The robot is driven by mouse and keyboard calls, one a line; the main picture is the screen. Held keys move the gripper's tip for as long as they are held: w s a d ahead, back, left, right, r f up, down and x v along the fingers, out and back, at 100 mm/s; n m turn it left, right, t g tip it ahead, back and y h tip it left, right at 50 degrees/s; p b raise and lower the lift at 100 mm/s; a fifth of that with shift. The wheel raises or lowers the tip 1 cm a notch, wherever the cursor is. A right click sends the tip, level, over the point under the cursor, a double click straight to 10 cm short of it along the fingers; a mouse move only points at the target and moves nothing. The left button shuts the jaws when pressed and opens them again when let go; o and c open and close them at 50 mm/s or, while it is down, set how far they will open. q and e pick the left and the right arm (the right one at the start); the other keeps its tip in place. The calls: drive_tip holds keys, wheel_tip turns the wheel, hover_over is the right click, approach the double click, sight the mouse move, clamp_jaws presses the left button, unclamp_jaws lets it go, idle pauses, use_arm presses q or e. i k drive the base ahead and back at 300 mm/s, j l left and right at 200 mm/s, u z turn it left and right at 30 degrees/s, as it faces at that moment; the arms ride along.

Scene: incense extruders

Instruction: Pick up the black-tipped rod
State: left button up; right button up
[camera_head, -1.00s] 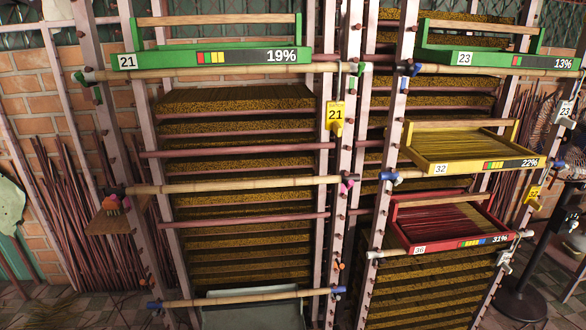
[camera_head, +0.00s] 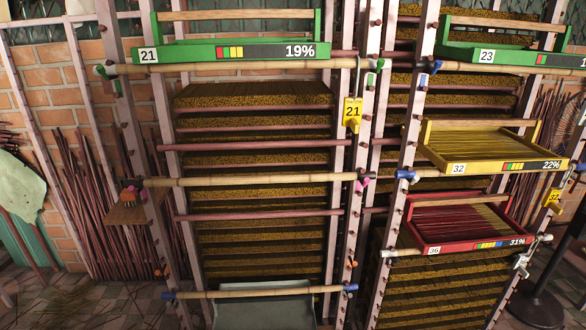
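Neither of my grippers is in view. Several pale bamboo rods lie across the rack posts. The lower left rod (camera_head: 255,292) has blue ends. The upper right rod (camera_head: 500,68) has a blue and dark left end.
Green trays 21 (camera_head: 190,53) and 23 (camera_head: 520,59) rest on the upper rods. Yellow tray 32 (camera_head: 480,163) and red tray 36 (camera_head: 460,245) are at right. A small wooden shelf (camera_head: 128,214) holds a brush-like item at left. A grey bin (camera_head: 265,313) stands at the bottom.

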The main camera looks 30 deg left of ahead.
sight(277, 178)
drive_tip(key=i+l, duration=0.2)
drive_tip(key=i, duration=0.3)
drive_tip(key=i+l+u, duration=0.15)
drive_tip(key=i, duration=0.3)
drive_tip(key=i+l+u, duration=0.15)
drive_tip(key=i+l, duration=0.15)
drive_tip(key=i, duration=0.1)
